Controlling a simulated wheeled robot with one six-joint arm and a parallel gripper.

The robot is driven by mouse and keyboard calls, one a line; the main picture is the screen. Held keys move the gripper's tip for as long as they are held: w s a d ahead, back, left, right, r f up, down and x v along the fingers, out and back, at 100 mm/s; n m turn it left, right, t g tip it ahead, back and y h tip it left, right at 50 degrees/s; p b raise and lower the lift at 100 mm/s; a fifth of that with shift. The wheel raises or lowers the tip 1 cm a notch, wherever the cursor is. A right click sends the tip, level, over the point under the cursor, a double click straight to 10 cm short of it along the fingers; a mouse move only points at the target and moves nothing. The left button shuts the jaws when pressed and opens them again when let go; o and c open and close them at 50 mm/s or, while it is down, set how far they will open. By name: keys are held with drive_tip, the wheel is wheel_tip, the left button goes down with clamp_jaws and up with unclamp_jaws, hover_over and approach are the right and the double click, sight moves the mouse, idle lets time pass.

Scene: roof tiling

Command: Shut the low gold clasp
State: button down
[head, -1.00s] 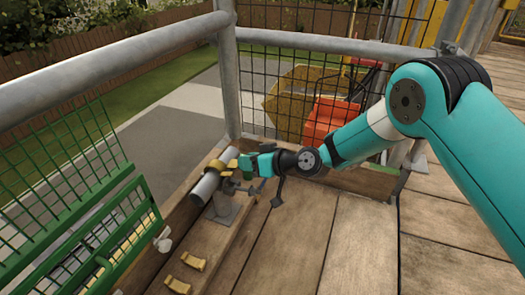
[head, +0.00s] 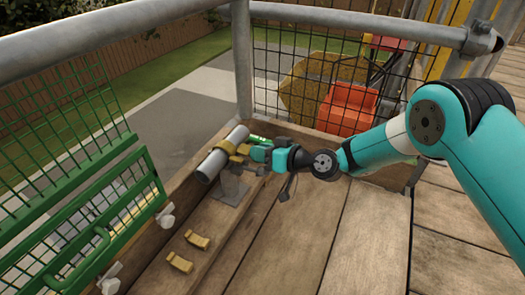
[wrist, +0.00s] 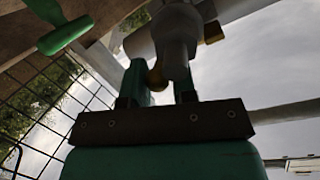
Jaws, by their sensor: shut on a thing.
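A gold clasp (head: 230,147) sits around a grey tube (head: 211,166), which is carried on a small grey stand (head: 232,188) on the planks. My gripper (head: 247,151) is at the clasp's right side, its jaws closed on a gold part there. In the wrist view a rounded gold piece (wrist: 157,79) shows between my fingers (wrist: 162,88), below a pale grey round part (wrist: 175,35). Another bit of gold (wrist: 212,32) shows to the right. My fingers hide much of the clasp, so I cannot tell whether it is fully closed.
Two gold pieces (head: 197,240) lie on the planks in front. A green-handled item (wrist: 65,35) is near my gripper. A green mesh gate (head: 100,225) stands at left, a railing post (head: 242,75) behind. The planks at right are clear.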

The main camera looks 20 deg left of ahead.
drive_tip(key=shift+w+d+f, duration=0.1)
drive_tip(key=shift+d+f, duration=0.05)
drive_tip(key=shift+f, duration=0.35)
drive_tip(key=c, duration=1.1)
unclamp_jaws()
drive_tip(key=shift+o, duration=0.5)
drive_tip(key=shift+r, duration=0.1)
drive_tip(key=shift+d+r+p, duration=0.3)
drive_tip(key=shift+p, duration=0.1)
drive_tip(key=p+v, duration=0.8)
drive_tip(key=v, duration=0.8)
drive_tip(key=shift+s+d, duration=0.25)
drive_tip(key=shift+d, duration=0.05)
